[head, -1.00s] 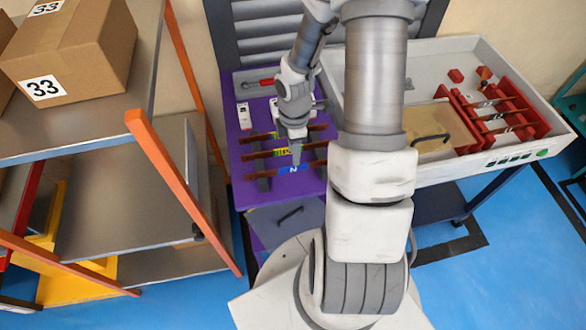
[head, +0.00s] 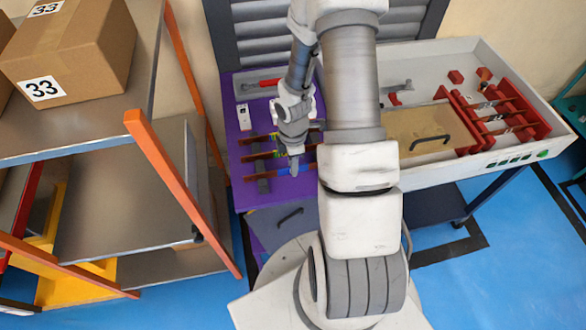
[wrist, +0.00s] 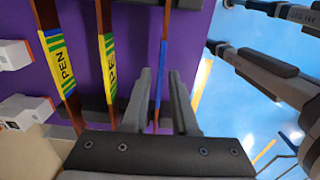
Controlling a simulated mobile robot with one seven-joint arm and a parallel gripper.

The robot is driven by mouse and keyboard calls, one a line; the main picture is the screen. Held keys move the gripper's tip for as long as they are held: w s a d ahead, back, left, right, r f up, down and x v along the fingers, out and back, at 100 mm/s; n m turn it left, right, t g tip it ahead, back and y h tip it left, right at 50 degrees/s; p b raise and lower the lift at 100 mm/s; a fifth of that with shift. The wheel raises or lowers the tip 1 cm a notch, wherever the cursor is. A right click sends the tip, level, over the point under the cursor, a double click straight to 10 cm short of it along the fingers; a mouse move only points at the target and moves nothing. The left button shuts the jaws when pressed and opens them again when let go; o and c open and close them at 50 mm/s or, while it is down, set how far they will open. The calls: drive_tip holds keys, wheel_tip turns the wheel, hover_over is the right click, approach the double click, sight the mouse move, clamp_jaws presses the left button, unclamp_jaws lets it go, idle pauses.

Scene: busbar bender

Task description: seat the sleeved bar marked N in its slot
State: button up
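The sleeved bar marked N (head: 270,172) is the front one of three brown bars lying across dark supports on a purple bench (head: 239,197). Its blue sleeve shows in the wrist view (wrist: 160,88), edge-on; the letter is hidden now. My gripper (head: 294,172) points down at the blue sleeve. In the wrist view its two fingers (wrist: 161,100) stand on either side of the bar, with a gap visible, so it looks open around it. Red slotted holders (head: 497,115) stand in the white tray at right, with brown bars across them; which slot is N's I cannot tell.
Two bars with yellow-green PEN sleeves (wrist: 60,68) lie beside the N bar. The white tray (head: 470,160) holds a tan lidded panel (head: 412,130) with a black handle. An orange-posted shelf (head: 182,190) with a cardboard box (head: 70,50) stands close at left.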

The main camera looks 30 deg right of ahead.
clamp_jaws()
idle(1.1)
